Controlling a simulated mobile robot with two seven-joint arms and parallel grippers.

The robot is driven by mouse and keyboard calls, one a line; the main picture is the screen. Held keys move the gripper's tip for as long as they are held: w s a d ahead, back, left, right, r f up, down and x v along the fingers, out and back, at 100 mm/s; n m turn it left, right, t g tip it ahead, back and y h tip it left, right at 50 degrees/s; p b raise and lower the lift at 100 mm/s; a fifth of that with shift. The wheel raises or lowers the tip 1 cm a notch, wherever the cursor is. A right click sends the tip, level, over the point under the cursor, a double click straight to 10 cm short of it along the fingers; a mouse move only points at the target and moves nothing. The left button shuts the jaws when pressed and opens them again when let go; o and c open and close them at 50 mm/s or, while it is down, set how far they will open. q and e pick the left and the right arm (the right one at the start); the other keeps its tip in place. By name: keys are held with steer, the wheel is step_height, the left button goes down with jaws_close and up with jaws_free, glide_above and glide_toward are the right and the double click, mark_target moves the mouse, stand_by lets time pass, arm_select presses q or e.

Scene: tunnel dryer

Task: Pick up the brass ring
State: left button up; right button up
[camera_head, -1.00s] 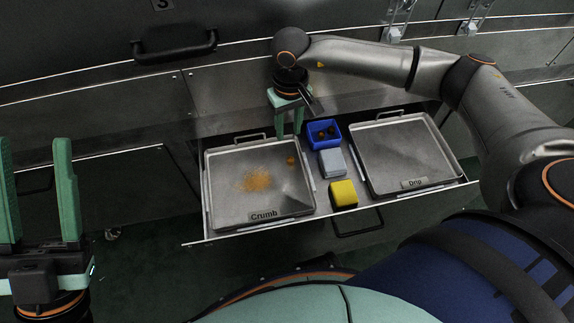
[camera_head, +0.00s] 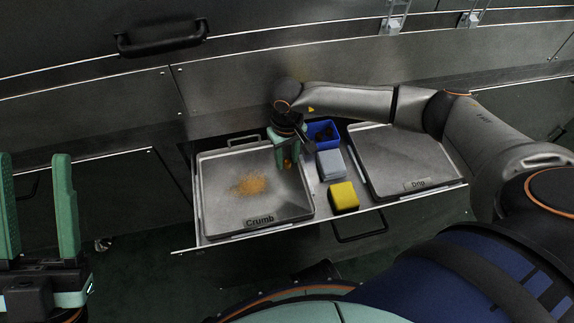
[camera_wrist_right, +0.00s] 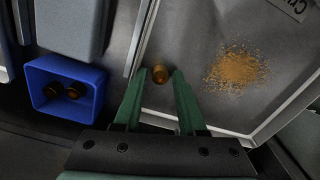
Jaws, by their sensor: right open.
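The brass ring (camera_wrist_right: 160,74) is small and lies on the Crumb tray (camera_wrist_right: 185,50), near the tray's edge. In the right wrist view it sits between the tips of my right gripper (camera_wrist_right: 160,78), which is open. In the head view the ring (camera_head: 287,163) shows beside the green fingers of my right gripper (camera_head: 286,167), which point down at the tray's back right part. I cannot tell whether the fingers touch it. My left gripper (camera_head: 40,200) is at the far left of the head view, fingers up and apart, empty, away from the drawer.
A patch of orange crumbs (camera_head: 250,184) lies on the Crumb tray. A blue bin (camera_head: 323,134) with small dark brown round pieces, a grey block (camera_head: 330,164) and a yellow block (camera_head: 343,196) stand between it and the Drip tray (camera_head: 400,165).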

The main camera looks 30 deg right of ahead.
steer(key=shift+f, duration=0.1)
steer(key=shift+c, duration=0.2)
jaws_close()
stand_by(0.4)
